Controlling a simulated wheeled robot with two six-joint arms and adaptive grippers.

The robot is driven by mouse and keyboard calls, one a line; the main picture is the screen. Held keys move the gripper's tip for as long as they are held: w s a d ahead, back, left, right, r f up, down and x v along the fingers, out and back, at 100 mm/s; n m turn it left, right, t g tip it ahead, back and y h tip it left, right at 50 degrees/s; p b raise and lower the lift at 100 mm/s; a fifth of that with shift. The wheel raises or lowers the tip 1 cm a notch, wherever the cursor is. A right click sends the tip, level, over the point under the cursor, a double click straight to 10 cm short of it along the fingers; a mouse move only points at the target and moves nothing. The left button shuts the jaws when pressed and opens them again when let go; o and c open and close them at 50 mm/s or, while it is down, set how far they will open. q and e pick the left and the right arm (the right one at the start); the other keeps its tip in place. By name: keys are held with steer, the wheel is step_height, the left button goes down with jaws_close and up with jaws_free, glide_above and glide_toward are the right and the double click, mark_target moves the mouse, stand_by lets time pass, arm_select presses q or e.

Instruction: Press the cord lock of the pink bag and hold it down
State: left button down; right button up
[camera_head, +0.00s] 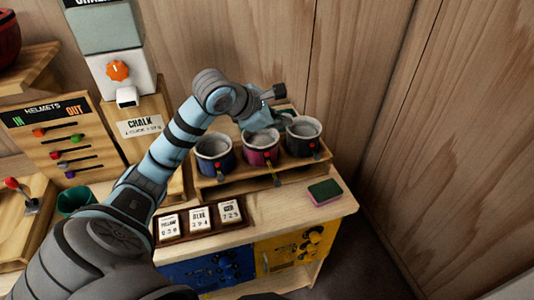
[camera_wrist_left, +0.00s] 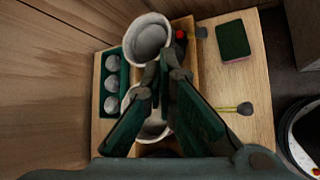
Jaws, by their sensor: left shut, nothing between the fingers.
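The pink bag (camera_head: 261,152) stands in the middle of three bags in a wooden rack, with a light rim and a small red cord lock (camera_head: 270,164) at its front. My left gripper (camera_head: 262,118) is shut and empty, over the back of the pink bag's mouth. In the left wrist view the shut fingers (camera_wrist_left: 165,68) cover part of the pink bag (camera_wrist_left: 154,128); its cord lock is hidden there. My right gripper is not in view.
A blue bag (camera_head: 214,154) and a dark bag (camera_head: 303,137) flank the pink one closely. A green-topped sponge (camera_head: 325,191) lies at the counter's right. A card tray (camera_head: 200,228) lies in front. A green tray of white balls (camera_wrist_left: 104,101) sits behind the bags.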

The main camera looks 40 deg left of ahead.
arm_select(q)
steer(key=a, duration=0.1)
steer(key=a+y, duration=0.1)
steer(key=shift+s+a+r+g+y, duration=0.25)
steer(key=shift+s+a+g+y, duration=0.05)
steer(key=shift+s+a, duration=0.1)
steer(key=shift+w+f, duration=0.1)
steer(key=b, duration=0.7)
glide_above(269, 158)
step_height(269, 158, down, 9)
steer(key=shift+a+r, duration=0.1)
stand_by(0.6)
steer(key=shift+f+b, duration=0.4)
steer(key=shift+b, duration=0.15)
steer(key=shift+f+b, duration=0.4)
steer(key=shift+f, duration=0.05)
stand_by(0.4)
stand_by(0.4)
